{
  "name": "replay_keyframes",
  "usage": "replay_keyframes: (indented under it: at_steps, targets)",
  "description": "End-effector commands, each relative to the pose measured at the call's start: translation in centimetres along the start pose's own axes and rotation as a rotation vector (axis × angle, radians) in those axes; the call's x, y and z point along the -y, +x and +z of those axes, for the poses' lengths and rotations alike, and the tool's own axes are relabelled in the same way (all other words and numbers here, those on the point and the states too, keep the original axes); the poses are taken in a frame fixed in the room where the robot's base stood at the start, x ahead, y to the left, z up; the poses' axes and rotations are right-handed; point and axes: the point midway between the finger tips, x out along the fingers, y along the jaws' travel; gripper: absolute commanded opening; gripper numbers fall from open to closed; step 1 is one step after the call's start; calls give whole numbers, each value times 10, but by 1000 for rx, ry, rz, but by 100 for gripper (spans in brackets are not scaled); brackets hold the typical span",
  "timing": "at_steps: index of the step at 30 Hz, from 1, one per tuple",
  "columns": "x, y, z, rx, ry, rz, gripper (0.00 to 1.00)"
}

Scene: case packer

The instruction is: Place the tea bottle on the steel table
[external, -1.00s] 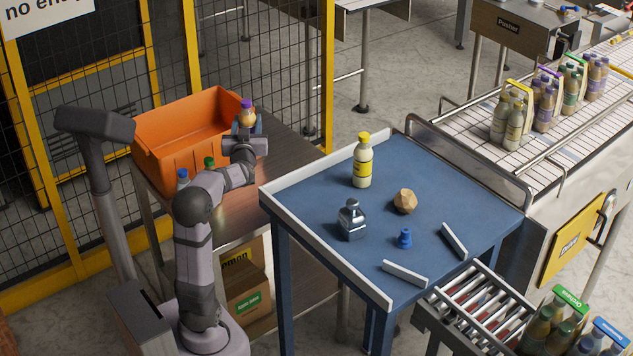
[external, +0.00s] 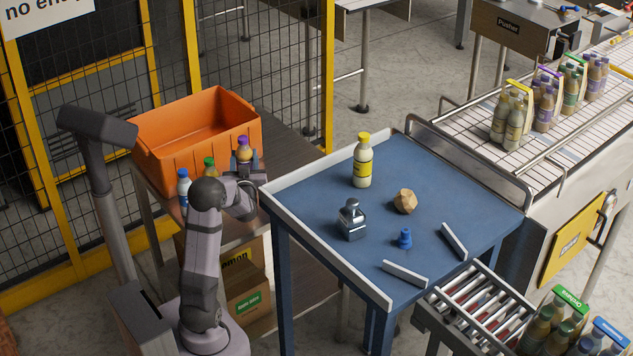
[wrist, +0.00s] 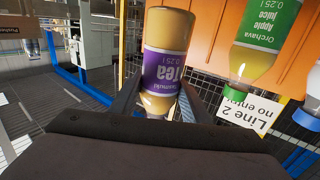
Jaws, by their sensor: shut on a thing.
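The tea bottle (external: 244,151) has a purple cap and amber contents. My gripper (external: 249,164) is shut on it, low over the steel table (external: 291,152), beside the orange crate's front right corner. In the external view the bottle is upright and its base is hidden by my gripper, so I cannot tell if it touches the table. In the wrist view the tea bottle (wrist: 163,68) shows its purple Tea label between the fingers (wrist: 157,103), cap end towards my gripper's body.
The orange crate (external: 175,163) stands close behind the bottle. A green-capped apple juice bottle (external: 209,167) and a blue-capped bottle (external: 183,186) stand to the left. The blue table (external: 330,190) with its raised white edge lies to the right. The steel table's right part is bare.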

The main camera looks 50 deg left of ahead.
Motion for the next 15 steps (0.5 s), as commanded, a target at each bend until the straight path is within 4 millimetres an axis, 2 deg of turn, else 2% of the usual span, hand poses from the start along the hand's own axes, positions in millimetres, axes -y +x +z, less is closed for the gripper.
replay_keyframes:
  at_steps: [5, 15]
  targets:
    - [0, 0, 21, -1, 0, 0, 7]
    - [0, 0, 31, -2, 0, 0, 7]
